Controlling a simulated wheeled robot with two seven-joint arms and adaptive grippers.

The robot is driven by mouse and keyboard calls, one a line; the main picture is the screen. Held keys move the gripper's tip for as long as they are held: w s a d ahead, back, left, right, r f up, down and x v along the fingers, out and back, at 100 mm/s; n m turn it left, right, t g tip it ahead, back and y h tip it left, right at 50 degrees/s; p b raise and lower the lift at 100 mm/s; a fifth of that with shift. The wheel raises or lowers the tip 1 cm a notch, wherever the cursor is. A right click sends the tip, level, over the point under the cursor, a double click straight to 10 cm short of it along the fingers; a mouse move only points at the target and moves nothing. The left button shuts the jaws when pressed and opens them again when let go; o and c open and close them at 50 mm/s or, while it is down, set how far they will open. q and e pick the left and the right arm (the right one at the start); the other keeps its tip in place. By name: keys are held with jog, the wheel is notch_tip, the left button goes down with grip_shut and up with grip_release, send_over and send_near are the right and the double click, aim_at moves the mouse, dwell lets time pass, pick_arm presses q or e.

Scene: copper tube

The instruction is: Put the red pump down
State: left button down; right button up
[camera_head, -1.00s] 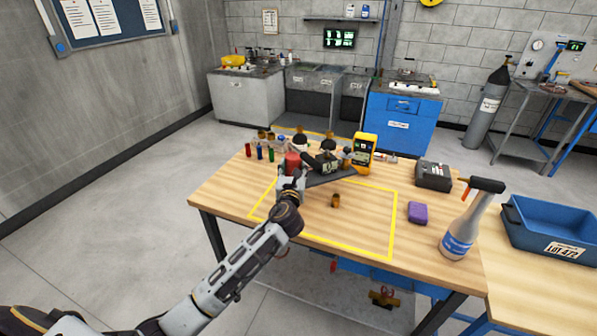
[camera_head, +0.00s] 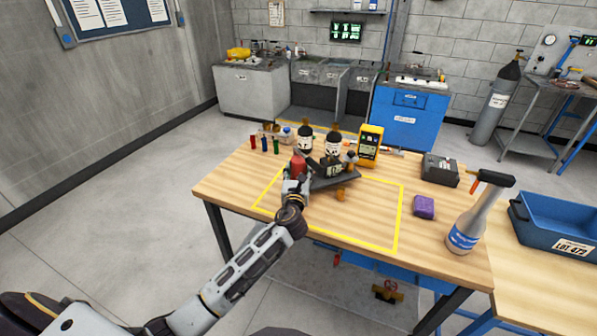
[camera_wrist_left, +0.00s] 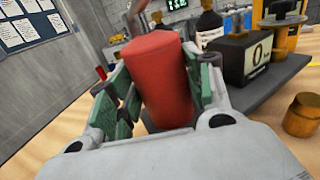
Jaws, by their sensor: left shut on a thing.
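The red pump (camera_head: 298,166) has an upright red cylinder on a dark grey base plate (camera_head: 320,184), which also carries a dark box with a small display (camera_head: 334,171). My left gripper (camera_head: 296,183) is shut around the red cylinder. In the left wrist view, the green finger pads of the gripper (camera_wrist_left: 165,90) press on both sides of the red pump (camera_wrist_left: 160,75). The base plate is over or on the table inside the yellow outline; I cannot tell whether it touches the tabletop. My right gripper is not in view.
A small brass cap (camera_head: 341,195) lies close to the plate's front edge. A purple block (camera_head: 424,207) and a spray bottle (camera_head: 468,222) are to the right. The outline's right part (camera_head: 375,215) is clear.

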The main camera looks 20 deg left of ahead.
pick_arm(q)
jog(key=shift+f, duration=0.45)
jog(key=shift+f+b, duration=0.3)
jog(key=shift+f, duration=0.55)
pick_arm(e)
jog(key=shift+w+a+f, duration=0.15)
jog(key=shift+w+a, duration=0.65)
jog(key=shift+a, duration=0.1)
pick_arm(q)
jog(key=shift+f, duration=0.1)
jog(key=c, duration=0.9)
grip_release()
jog(key=shift+f, duration=0.35)
jog(key=shift+c, duration=0.2)
jog(key=o, duration=0.3)
jog(key=shift+s+r, duration=0.1)
jog(key=shift+s, duration=0.05)
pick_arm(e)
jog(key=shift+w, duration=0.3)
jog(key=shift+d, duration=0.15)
